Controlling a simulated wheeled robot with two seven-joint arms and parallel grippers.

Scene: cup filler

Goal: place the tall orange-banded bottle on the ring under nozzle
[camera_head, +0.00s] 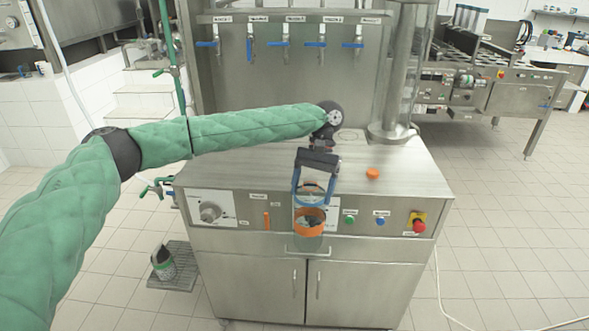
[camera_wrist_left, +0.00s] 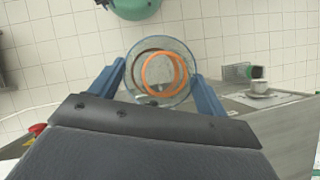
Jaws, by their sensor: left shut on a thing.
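My left gripper (camera_head: 311,200) is shut on a clear bottle (camera_head: 309,228) with an orange band. It holds the bottle in front of the counter's front edge, above the floor. In the left wrist view, the bottle (camera_wrist_left: 160,90) sits between the blue fingers, and I look into its round opening, with orange rings inside the outline. Several nozzles with blue handles (camera_head: 286,42) hang from the back panel. A faint round outline (camera_head: 348,134) shows on the countertop beside my wrist; I cannot tell whether it is the ring. My right gripper is not in view.
A small orange cap-like piece (camera_head: 372,173) lies on the steel countertop (camera_head: 405,170). A thick steel column (camera_head: 400,75) stands at the counter's back right. The front panel has a red stop button (camera_head: 418,225).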

